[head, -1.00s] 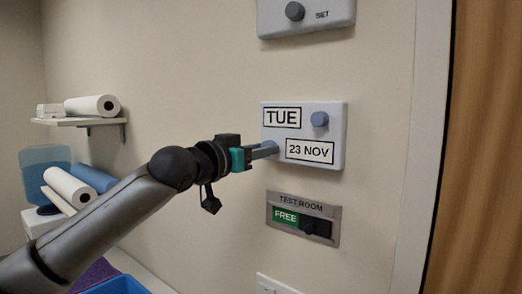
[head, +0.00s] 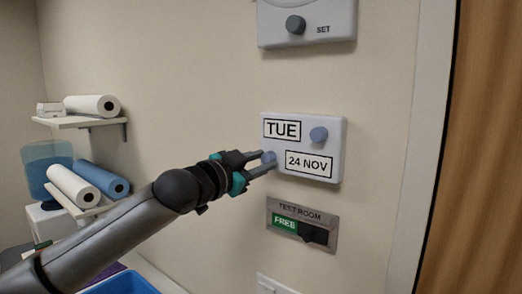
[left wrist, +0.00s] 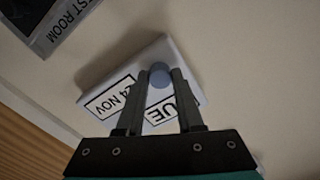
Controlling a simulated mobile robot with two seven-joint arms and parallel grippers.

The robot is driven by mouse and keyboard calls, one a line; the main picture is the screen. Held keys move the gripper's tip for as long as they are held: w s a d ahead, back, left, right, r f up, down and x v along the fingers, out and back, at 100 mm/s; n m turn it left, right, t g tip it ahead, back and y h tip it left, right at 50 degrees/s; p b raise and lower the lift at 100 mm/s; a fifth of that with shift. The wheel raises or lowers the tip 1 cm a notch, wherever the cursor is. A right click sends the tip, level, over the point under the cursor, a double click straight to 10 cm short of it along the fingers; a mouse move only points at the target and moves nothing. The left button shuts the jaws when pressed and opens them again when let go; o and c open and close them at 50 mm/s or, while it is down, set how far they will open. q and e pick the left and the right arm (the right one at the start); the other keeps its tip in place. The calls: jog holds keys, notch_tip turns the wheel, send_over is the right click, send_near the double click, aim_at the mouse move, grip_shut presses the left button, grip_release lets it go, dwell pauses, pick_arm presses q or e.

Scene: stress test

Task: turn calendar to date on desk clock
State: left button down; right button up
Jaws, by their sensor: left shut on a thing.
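The wall calendar (head: 334,152) is a pale box with a TUE window (head: 282,129) and a date window (head: 309,165) reading 24 NOV. One blue-grey knob (head: 319,135) is right of TUE. Another knob (head: 268,157) is left of the date. My left gripper (head: 266,162) is shut on this lower knob, one finger on each side, rolled at a slant. In the left wrist view the knob (left wrist: 160,76) sits between the fingertips, in front of the calendar. No desk clock can be made out. My right gripper is not in view.
Above is a pale box (head: 340,16) with a SET knob, cut off by the frame. Below is a TEST ROOM sign (head: 286,211) with a FREE slider. A shelf (head: 88,122) with paper rolls is at left. A door frame (head: 413,150) stands at right.

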pick_arm(q)
jog(key=shift+m+p, duration=0.8)
jog(key=shift+m, duration=0.2)
jog(key=c, duration=0.5)
grip_release()
jog(key=shift+c, duration=0.2)
jog(key=shift+a, duration=0.1)
jog(key=shift+s+a+f, duration=0.1)
jog(key=shift+s+a, duration=0.25)
jog(key=shift+s, duration=0.15)
jog(key=b+v, duration=0.4)
jog(key=v, duration=1)
